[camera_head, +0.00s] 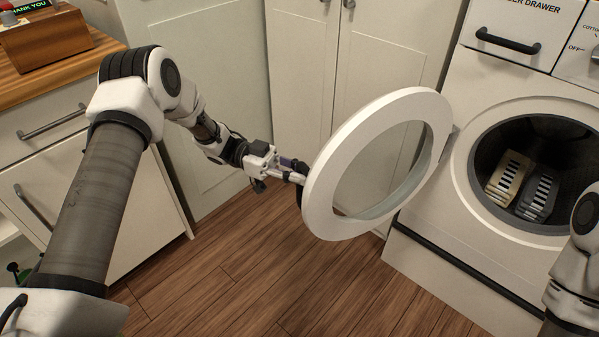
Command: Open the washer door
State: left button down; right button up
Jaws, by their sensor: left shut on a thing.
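The white washer (455,217) stands at the right. Its round door (322,190), a white ring with a clear glass middle, is swung wide out from the opening on a hinge at the opening's left side. My left gripper (297,174) is shut on the door's dark handle (299,190) at the door's outer left edge. The drum opening (477,150) is uncovered, and two slotted items, one beige (506,178) and one dark grey (538,197), lie inside. Part of my right arm shows at the right edge; its gripper is out of view.
White cupboard doors (300,75) stand behind the washer door. A white cabinet (95,190) with a wooden top (30,85) and a wooden box (50,38) is at the left. The wooden floor (260,290) in front is clear.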

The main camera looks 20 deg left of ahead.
pick_arm(q)
jog(key=c, duration=1.1)
grip_release()
jog(key=a, duration=1.2)
jog(key=shift+w, duration=0.3)
